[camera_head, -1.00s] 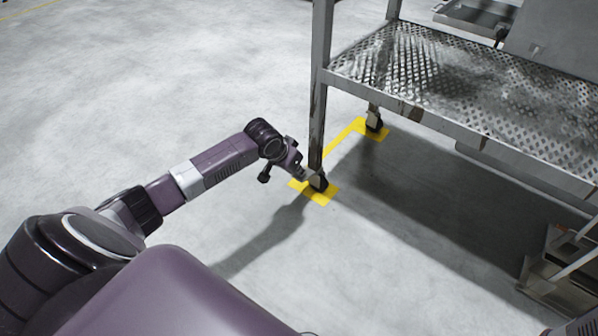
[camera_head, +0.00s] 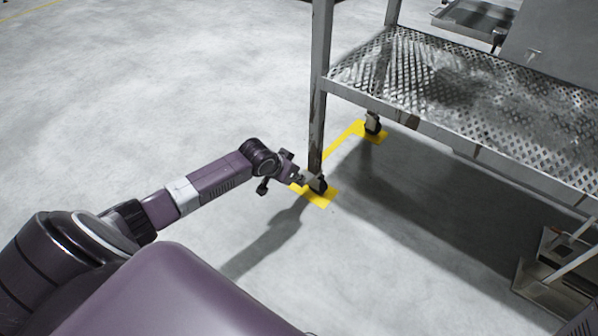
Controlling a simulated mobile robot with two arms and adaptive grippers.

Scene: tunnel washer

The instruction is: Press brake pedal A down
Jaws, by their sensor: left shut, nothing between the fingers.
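The near front caster (camera_head: 320,184) stands under the corner leg of the metal cart, on a yellow floor mark. Its brake pedal is too small to tell apart from the caster, and no letter shows. A second caster (camera_head: 373,123) stands behind it on another yellow mark. My left gripper (camera_head: 303,180) is shut and empty. Its tip is right at the left side of the near caster, low near the floor; I cannot tell whether it touches. My right gripper is not in view.
The cart's perforated metal shelf (camera_head: 455,85) and its upright leg (camera_head: 317,90) stand just above and beside the left gripper. Metal frame parts (camera_head: 548,285) sit at the lower right. The grey floor on the left is clear.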

